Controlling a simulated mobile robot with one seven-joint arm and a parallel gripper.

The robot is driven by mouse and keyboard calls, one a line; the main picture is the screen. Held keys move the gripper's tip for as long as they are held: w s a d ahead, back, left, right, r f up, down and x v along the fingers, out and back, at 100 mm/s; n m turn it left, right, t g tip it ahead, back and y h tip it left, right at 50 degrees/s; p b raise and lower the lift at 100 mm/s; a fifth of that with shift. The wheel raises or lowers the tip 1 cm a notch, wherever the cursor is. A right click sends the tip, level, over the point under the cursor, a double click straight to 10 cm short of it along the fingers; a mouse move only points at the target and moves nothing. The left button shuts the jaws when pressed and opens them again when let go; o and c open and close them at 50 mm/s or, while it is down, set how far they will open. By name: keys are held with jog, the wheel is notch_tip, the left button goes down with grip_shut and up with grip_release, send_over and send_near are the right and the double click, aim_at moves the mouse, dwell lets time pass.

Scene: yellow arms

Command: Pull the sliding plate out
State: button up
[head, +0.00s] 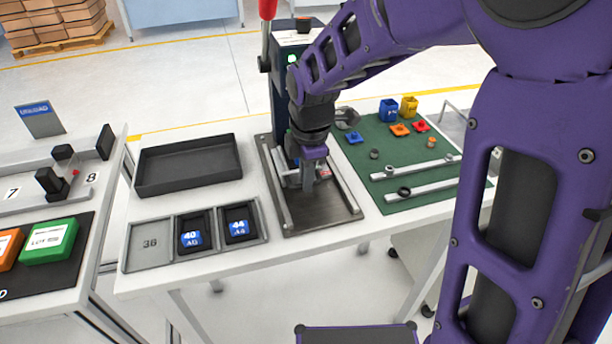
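A grey metal base (325,217) with a raised rail along each side lies on the white table, in front of a dark upright press (282,90) with a red lever. My gripper (309,188) points down over the middle of this base, between the rails. The sliding plate cannot be told apart clearly from the base, as my gripper and wrist cover much of that area. I cannot tell whether the fingers are open, shut or touching anything.
Right is a green mat (388,170) with rails, bins and small parts. The table's front edge is close to the base.

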grip_shut()
